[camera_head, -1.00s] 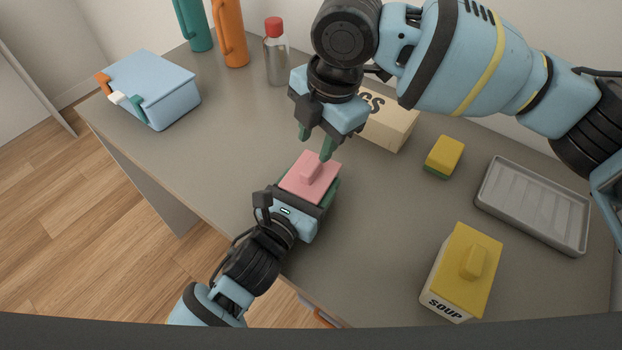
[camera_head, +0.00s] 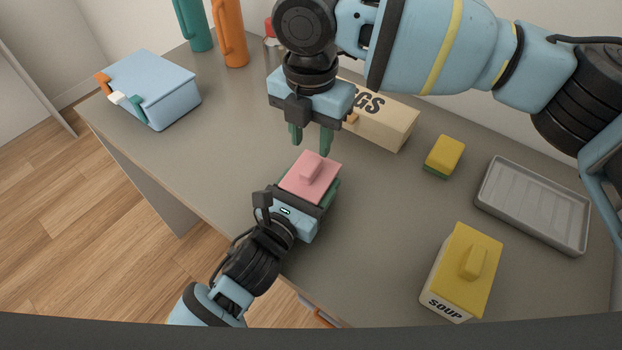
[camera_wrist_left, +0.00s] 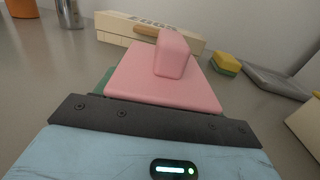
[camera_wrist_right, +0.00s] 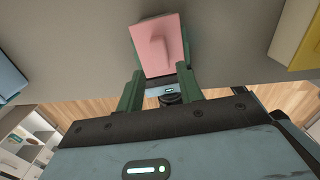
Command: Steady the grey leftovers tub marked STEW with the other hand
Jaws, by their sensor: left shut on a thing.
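A tub with a pink lid (camera_head: 313,175) and a raised pink grip stands near the counter's front edge. Its walls and any STEW marking are hidden, so I cannot read its label. My left gripper (camera_head: 312,199) is shut on this tub from the front, below the lid; the lid also shows in the left wrist view (camera_wrist_left: 165,85). My right gripper (camera_head: 311,146) is open and empty, pointing down just behind and above the lid. In the right wrist view the pink lid (camera_wrist_right: 160,45) lies beyond the tips of the two spread green fingers.
A yellow-lidded SOUP tub (camera_head: 463,272) stands at the right front. A cream box (camera_head: 385,118) with letters ending in GS, a sponge (camera_head: 445,156) and a grey tray (camera_head: 533,205) are behind it. A blue box (camera_head: 152,88) and bottles (camera_head: 230,35) are at the left. The counter between is clear.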

